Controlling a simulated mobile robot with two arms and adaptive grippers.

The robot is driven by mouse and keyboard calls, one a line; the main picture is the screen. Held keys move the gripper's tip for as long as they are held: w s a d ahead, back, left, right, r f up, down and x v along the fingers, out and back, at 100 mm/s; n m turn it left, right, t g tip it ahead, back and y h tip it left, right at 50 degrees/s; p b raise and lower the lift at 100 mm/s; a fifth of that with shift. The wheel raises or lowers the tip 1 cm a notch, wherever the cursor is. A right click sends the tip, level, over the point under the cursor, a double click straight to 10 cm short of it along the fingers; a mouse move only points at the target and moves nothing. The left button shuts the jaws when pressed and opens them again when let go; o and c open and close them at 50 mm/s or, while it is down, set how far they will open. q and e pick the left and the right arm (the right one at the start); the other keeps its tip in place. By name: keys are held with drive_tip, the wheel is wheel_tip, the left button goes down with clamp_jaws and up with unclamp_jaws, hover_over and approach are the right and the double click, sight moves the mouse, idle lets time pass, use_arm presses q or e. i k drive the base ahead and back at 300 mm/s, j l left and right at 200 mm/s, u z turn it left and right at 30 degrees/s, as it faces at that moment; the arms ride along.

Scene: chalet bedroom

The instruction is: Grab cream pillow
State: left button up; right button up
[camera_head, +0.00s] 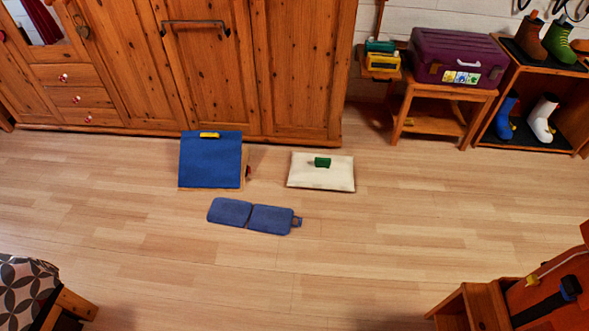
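The cream pillow (305,178) lies flat on the wooden floor, in front of the wardrobe. A small green block-like thing (322,162) rests on its upper middle. The rest of the pillow's top is uncovered. Neither of my grippers is in the head view.
A blue wedge-like thing (210,163) with a yellow piece on top stands left of the pillow. A blue two-part pad (250,215) lies in front. The wardrobe (205,75) is behind. A stool (430,119) bears a purple case (456,55). Floor right of the pillow is clear.

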sight(307, 171)
drive_tip(key=i+l+u, duration=0.45)
drive_tip(key=l, duration=0.15)
drive_tip(key=i+l+u, duration=0.25)
drive_tip(key=l, duration=0.15)
drive_tip(key=l+u, duration=0.2)
drive_tip(key=l, duration=0.15)
drive_tip(key=i, duration=0.05)
